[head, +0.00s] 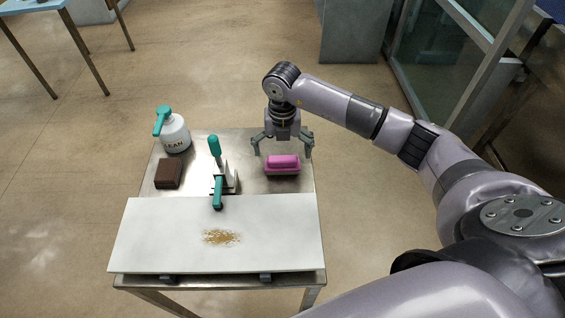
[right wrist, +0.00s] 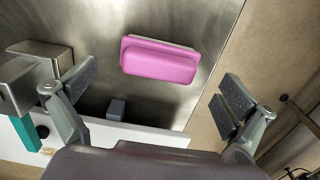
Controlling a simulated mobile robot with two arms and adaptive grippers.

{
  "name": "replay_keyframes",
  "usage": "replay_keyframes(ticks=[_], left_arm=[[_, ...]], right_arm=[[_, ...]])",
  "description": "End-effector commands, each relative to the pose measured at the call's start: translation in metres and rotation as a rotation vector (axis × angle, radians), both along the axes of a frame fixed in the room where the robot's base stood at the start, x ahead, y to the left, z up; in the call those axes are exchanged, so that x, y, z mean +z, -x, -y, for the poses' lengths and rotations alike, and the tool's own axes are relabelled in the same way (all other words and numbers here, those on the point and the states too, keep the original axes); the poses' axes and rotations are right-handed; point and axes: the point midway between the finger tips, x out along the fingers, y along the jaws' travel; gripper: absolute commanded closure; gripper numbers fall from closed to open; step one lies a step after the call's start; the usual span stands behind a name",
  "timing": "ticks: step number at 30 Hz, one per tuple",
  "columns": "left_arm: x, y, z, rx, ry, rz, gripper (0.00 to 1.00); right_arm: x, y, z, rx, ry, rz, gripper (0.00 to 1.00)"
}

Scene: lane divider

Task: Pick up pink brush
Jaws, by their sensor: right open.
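In the right wrist view the pink brush (right wrist: 160,60) lies flat on the metal, ahead of and between the fingers. My right gripper (head: 282,150) is open and empty, pointing down over the brush, its fingers to either side of it in the head view. In the right wrist view my right gripper (right wrist: 158,100) shows both fingers spread wide. My left gripper is not in view.
A white board (head: 150,235) with a tan spill (head: 221,237) covers the table's front. A teal-handled clamp (head: 216,175) stands left of the brush. A brown block (head: 169,174) and a white spray bottle (head: 174,133) are farther left. A glass-sided frame (head: 440,60) stands behind right.

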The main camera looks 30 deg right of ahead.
Motion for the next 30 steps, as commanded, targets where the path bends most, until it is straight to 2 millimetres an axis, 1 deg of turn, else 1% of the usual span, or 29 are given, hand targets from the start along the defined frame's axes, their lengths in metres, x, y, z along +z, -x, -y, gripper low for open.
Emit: replay_keyframes(ticks=[1, 4, 7, 9, 12, 15, 20, 30], left_arm=[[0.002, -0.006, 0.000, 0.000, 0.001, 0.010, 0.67], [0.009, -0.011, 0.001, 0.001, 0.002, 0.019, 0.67], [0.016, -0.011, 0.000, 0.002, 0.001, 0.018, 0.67], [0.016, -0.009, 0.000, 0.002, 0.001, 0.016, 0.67], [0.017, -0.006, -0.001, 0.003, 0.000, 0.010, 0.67], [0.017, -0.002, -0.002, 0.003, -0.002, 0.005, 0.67], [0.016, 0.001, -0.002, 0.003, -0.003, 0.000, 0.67], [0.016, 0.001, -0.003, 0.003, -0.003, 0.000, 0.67]], right_arm=[[-0.003, 0.001, -0.001, 0.000, -0.001, -0.002, 0.00], [-0.013, 0.002, -0.001, 0.000, 0.000, -0.004, 0.00], [-0.029, 0.004, -0.001, -0.001, 0.000, -0.004, 0.00], [-0.040, 0.003, -0.002, 0.000, -0.002, -0.004, 0.00], [-0.049, 0.003, -0.001, -0.001, 0.000, -0.001, 0.00], [-0.053, 0.002, -0.001, 0.000, 0.000, 0.000, 0.00], [-0.053, 0.002, -0.001, 0.000, 0.000, 0.000, 0.00], [-0.052, 0.002, -0.001, 0.000, -0.001, 0.000, 0.23]])
